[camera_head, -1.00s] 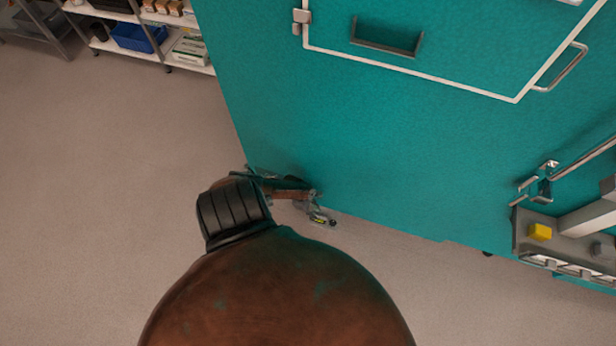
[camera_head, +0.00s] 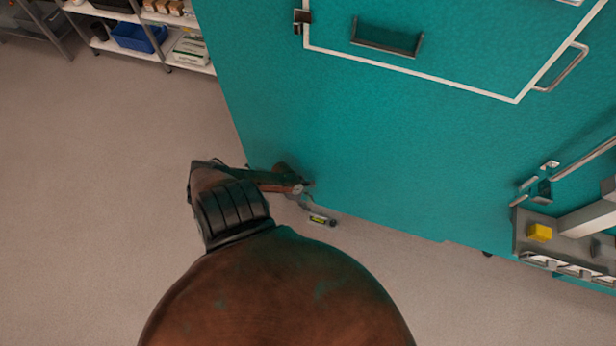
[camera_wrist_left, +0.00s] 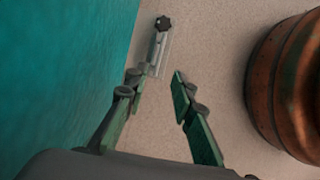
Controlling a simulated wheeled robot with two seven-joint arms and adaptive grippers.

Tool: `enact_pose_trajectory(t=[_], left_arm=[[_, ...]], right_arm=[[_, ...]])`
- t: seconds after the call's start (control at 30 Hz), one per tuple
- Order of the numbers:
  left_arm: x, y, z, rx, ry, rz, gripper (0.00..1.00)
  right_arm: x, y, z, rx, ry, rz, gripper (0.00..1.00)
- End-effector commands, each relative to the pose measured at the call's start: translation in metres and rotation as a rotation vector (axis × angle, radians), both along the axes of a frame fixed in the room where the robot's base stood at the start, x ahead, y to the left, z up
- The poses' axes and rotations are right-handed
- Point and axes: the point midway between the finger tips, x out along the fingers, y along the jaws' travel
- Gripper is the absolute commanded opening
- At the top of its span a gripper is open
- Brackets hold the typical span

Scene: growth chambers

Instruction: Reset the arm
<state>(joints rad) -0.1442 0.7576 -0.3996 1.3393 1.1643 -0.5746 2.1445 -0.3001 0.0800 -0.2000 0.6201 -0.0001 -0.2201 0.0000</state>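My left arm, coppery with a black ribbed joint, rises from the bottom of the head view. Its far end and left gripper (camera_head: 301,190) are small and partly hidden beside the base of the teal chamber. In the left wrist view my left gripper (camera_wrist_left: 156,88) has its two green-padded fingers apart, with nothing between them. A small clear-and-grey item with a black knob (camera_wrist_left: 161,45) lies beyond the fingertips. In the head view, a small item with a yellow-green label (camera_head: 321,219) lies on the floor by the chamber. My right gripper is not in view.
The teal chamber (camera_head: 330,120), with a white-outlined door and handles, fills the upper right. A grey ledge with a yellow block (camera_head: 540,232) is at right. Shelving with a blue bin (camera_head: 138,37) stands upper left. The floor (camera_head: 90,190) at left is clear.

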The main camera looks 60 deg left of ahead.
Motion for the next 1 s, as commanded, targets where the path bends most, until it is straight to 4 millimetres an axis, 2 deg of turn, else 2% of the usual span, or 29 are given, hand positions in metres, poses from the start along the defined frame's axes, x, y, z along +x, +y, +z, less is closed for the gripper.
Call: enact_pose_trajectory(t=[0.37,0.47,0.57,0.77,0.87,1.0], left_arm=[[0.0,0.0,0.0,0.001,-0.001,-0.002,0.23],[-0.005,0.001,-0.004,0.024,-0.009,-0.037,0.23],[-0.019,0.006,-0.012,0.101,-0.038,-0.153,0.23],[-0.078,0.012,-0.041,0.354,-0.08,-0.618,0.23],[-0.114,0.004,-0.055,0.459,-0.078,-0.898,0.23],[-0.171,-0.022,-0.07,0.551,-0.068,-1.317,0.23]], right_arm=[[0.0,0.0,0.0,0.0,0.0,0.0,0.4],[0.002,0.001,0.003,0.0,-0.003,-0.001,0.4],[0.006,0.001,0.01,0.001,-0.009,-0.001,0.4],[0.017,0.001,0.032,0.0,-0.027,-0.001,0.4],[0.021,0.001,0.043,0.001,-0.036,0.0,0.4],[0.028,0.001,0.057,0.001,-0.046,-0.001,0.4]])
